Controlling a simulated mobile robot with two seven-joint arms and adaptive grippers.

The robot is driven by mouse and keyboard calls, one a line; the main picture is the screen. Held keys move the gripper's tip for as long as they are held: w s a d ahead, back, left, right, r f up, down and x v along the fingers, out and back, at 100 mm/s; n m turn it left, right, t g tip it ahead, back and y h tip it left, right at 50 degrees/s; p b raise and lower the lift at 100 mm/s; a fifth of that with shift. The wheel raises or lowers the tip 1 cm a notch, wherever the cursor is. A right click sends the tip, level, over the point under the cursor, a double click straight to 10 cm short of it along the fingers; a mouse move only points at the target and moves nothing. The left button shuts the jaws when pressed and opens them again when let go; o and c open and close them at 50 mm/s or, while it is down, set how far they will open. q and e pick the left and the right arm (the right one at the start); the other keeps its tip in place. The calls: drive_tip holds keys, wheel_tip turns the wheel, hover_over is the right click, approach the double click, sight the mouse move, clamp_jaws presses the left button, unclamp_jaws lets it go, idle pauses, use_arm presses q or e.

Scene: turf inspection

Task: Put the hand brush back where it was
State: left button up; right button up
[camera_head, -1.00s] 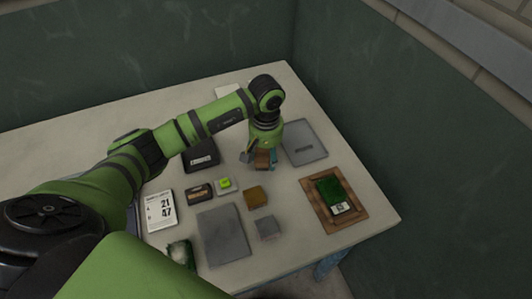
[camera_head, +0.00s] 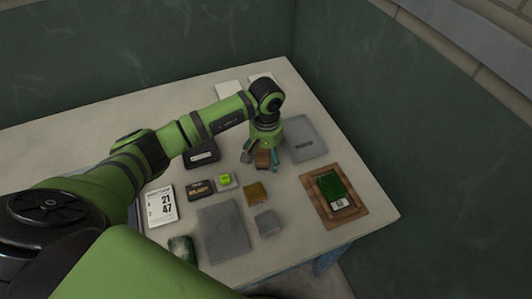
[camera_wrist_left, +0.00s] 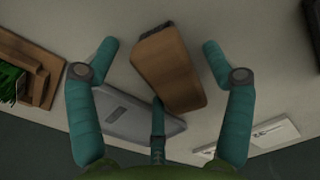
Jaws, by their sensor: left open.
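A brown wooden-looking block with a darker end, apparently the hand brush (camera_wrist_left: 172,68), lies between my left gripper's fingers in the left wrist view. It also shows under the gripper in the head view (camera_head: 263,158). My left gripper (camera_head: 266,157) points down over the far right part of the table. Its teal fingers (camera_wrist_left: 160,50) are spread wide, with visible gaps on both sides of the block. A third finger comes up near the block's lower end. Whether that finger touches it, I cannot tell. My right gripper is not in view.
A grey flat tray (camera_head: 308,146) lies right of the gripper. A wooden board (camera_head: 321,209) holds a green piece (camera_head: 332,185).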

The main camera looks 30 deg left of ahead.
sight(266, 153)
use_arm(q)
wheel_tip(266, 153, up, 12)
drive_tip(key=b, duration=0.4)
drive_tip(key=shift+r, duration=0.1)
